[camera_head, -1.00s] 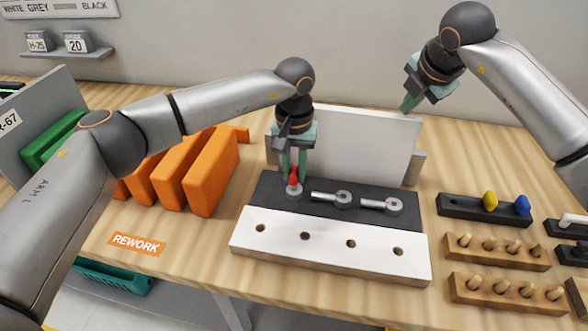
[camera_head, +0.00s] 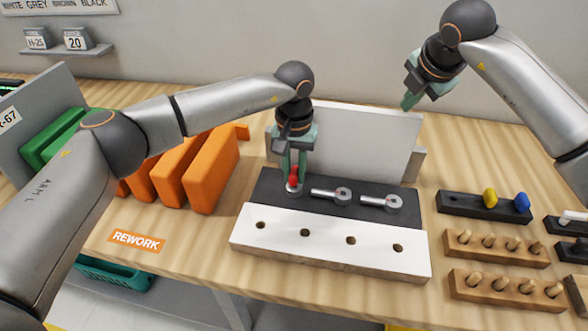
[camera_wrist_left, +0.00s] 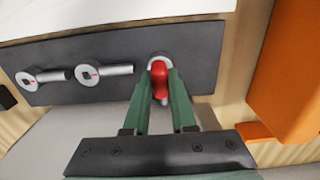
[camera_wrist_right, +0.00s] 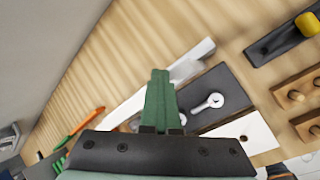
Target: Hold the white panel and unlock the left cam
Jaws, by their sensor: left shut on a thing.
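The white panel with several holes (camera_head: 330,244) lies along the front of a dark plate (camera_head: 265,196). Three round metal cams are on that plate. The left cam (camera_head: 293,190) has a red handle (camera_head: 294,178), and the handle also shows in the left wrist view (camera_wrist_left: 160,80). The middle cam (camera_head: 343,195) and right cam (camera_head: 393,203) have metal levers pointing left. My left gripper (camera_head: 294,170) points down and is shut on the red handle. My right gripper (camera_head: 408,103) is shut and empty, near the top right of an upright pale board (camera_head: 365,145), apart from the white panel.
Orange blocks (camera_head: 212,170) stand left of the dark plate. A black holder (camera_head: 462,208) with yellow and blue pieces and wooden peg racks (camera_head: 490,250) stand at right. The table's front edge is close to the white panel. Bare table lies around the REWORK label (camera_head: 137,241).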

